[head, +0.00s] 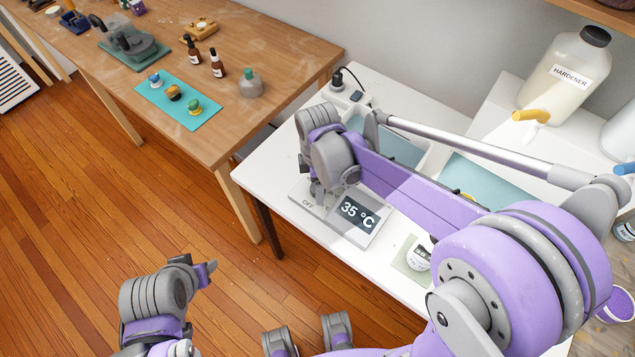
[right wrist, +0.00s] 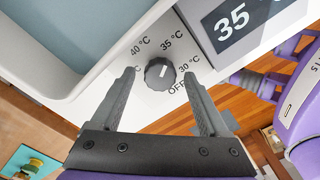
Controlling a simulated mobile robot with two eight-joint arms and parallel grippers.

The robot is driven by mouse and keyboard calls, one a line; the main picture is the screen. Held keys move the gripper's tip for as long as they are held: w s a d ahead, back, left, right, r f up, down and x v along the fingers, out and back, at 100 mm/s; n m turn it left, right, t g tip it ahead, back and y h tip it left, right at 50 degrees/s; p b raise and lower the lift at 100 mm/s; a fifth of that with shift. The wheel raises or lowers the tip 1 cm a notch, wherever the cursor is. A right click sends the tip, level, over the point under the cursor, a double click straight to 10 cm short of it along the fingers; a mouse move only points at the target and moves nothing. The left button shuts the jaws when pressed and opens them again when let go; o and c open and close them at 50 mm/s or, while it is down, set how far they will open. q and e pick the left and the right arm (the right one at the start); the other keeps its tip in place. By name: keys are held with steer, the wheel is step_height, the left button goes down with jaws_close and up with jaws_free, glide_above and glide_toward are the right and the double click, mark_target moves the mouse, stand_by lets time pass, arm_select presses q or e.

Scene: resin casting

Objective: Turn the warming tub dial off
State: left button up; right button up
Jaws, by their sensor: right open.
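The warming tub (head: 428,160) stands on the white table, with its control panel (head: 362,233) on the near side. The panel's display (head: 357,212) reads 35 °C. In the right wrist view the round dark grey dial (right wrist: 160,73) is ringed by marks for 40, 35, 30 °C and OFF. Its short white pointer line is toward the 35 °C side. My right gripper (right wrist: 160,77) is open, with one finger on each side of the dial; whether they touch it is unclear. In the head view my right arm hides the dial. My left gripper (head: 205,272) is low over the floor, its jaws unclear.
A socket with a black plug (head: 338,80) sits behind the tub. A hardener jug (head: 565,75) stands at the back right. A small labelled jar (head: 418,257) is near the panel. The wooden table (head: 270,50) at left holds bottles and a teal mat (head: 180,110).

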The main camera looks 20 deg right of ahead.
jaws_close()
steer(key=shift+m, duration=0.4)
steer(key=m, duration=0.4)
steer(key=shift+b, duration=0.4)
steer(key=m, duration=0.7)
steer(key=m+b, duration=0.1)
steer(key=m, duration=1.1)
stand_by(0.3)
